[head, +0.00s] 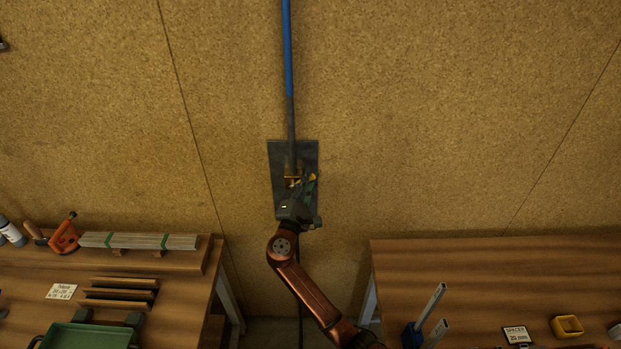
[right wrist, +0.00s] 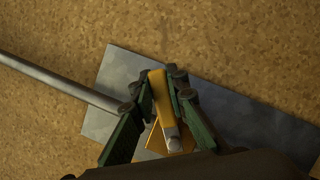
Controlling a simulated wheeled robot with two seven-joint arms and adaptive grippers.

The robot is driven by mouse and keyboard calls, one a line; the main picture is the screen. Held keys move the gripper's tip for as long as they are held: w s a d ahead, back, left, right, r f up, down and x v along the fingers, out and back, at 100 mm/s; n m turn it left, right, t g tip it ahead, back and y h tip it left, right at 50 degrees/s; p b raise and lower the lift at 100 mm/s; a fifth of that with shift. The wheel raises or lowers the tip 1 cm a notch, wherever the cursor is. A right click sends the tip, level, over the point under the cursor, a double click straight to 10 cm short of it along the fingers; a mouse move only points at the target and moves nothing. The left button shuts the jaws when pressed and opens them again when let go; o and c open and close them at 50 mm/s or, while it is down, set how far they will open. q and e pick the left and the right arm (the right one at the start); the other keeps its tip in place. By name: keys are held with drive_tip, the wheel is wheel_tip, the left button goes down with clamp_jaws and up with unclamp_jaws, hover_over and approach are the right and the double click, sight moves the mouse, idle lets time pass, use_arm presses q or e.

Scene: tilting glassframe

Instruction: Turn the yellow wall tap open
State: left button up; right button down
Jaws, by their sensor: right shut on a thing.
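The yellow wall tap (head: 291,178) sits on a dark metal plate (head: 280,155) fixed to the wall, below a pipe that is blue (head: 287,50) higher up and grey lower down. In the right wrist view the tap's yellow lever (right wrist: 158,90) lies between the two green fingers of my right gripper (right wrist: 160,85). My right gripper (head: 308,180) is shut on this lever. The fingers and the wrist hide part of the tap body. The plate (right wrist: 225,105) and the grey pipe (right wrist: 60,83) also show in the right wrist view. My left gripper is not in view.
A left bench (head: 185,310) holds an orange clamp (head: 66,237), strips (head: 140,241) and a green tray (head: 88,337). A right bench (head: 460,270) holds a yellow bin (head: 566,326) and a spacer label (head: 517,335). The wall around the plate is clear.

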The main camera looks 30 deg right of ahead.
drive_tip(key=shift+r, duration=0.1)
idle(0.4)
drive_tip(key=n+p, duration=0.1)
drive_tip(key=r+n+t, duration=0.1)
drive_tip(key=shift+w+a+r+n+p, duration=0.15)
drive_tip(key=shift+w+a+n+p, duration=0.05)
drive_tip(key=shift+a+n+p, duration=0.2)
drive_tip(key=shift+w+a+r+n+t, duration=0.2)
drive_tip(key=shift+n+t, duration=0.2)
drive_tip(key=shift+n, duration=0.4)
drive_tip(key=shift+w+a+n+t+y+p, duration=0.1)
drive_tip(key=shift+a+n+t+y+p, duration=0.1)
drive_tip(key=shift+n+t+y+p, duration=0.25)
drive_tip(key=c, duration=1.9)
unclamp_jaws()
